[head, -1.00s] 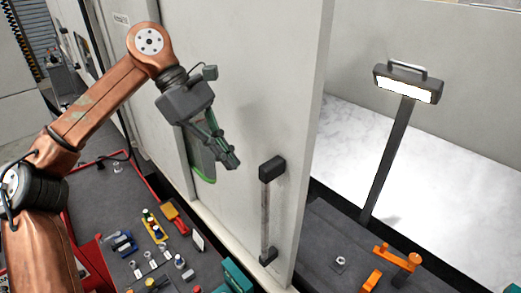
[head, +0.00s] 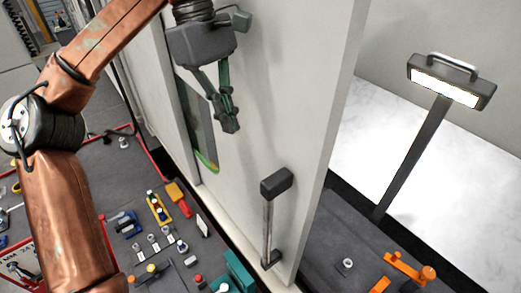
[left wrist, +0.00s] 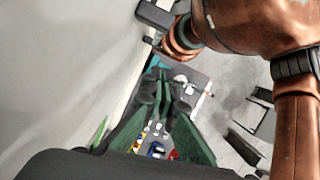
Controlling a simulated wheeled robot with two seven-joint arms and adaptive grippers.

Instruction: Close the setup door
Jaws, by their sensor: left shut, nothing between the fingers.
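The setup door (head: 290,110) is a large light grey panel in the head view. Its free edge is at the right, and an opening shows beyond that edge. A dark vertical bar handle (head: 268,222) is fixed low on the door near this edge. My left gripper (head: 231,124) is shut and empty. It is in front of the door face, above and left of the handle, with its fingers pointing down. The handle looks clear of the fingers. In the left wrist view the closed fingers (left wrist: 165,88) point past the pale panel. My right gripper is not in view.
A lamp (head: 447,82) on a dark post stands in the opening at the right. An orange fixture (head: 408,268) sits low right. A dark tool tray (head: 120,185) with several small tools and parts lies lower left. A green-edged window (head: 200,135) is behind my gripper.

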